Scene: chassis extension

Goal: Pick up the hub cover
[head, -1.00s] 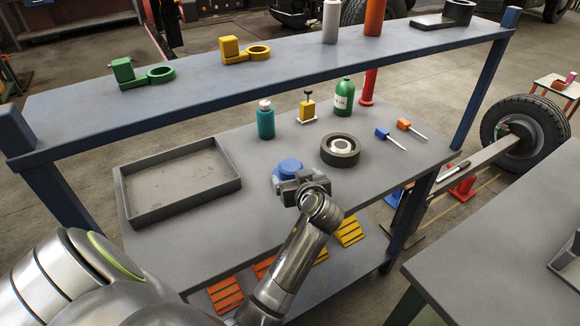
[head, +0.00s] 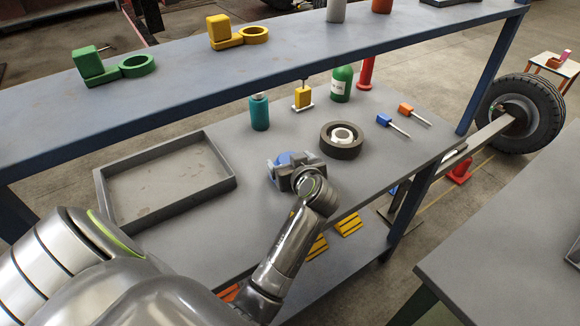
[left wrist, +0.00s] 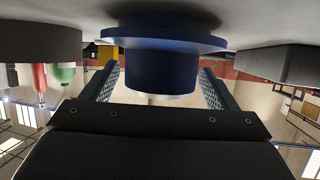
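The hub cover appears to be the blue round flanged piece (head: 284,157) on the workbench, partly hidden behind my left gripper (head: 281,168) in the head view. In the left wrist view, the blue cover (left wrist: 162,68) has a wide flange and a narrower cylinder facing me. Its cylinder lies between the two fingers of my left gripper (left wrist: 158,88). The fingers are apart, with a visible gap on each side of the cylinder. My right gripper is in neither view.
A grey tray (head: 232,184) stands to the left of the cover. A dark ring (head: 340,150) with a light centre is close on its right. A teal bottle (head: 260,113) and green bottle (head: 341,85) stand behind. A raised shelf (head: 170,75) spans the back.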

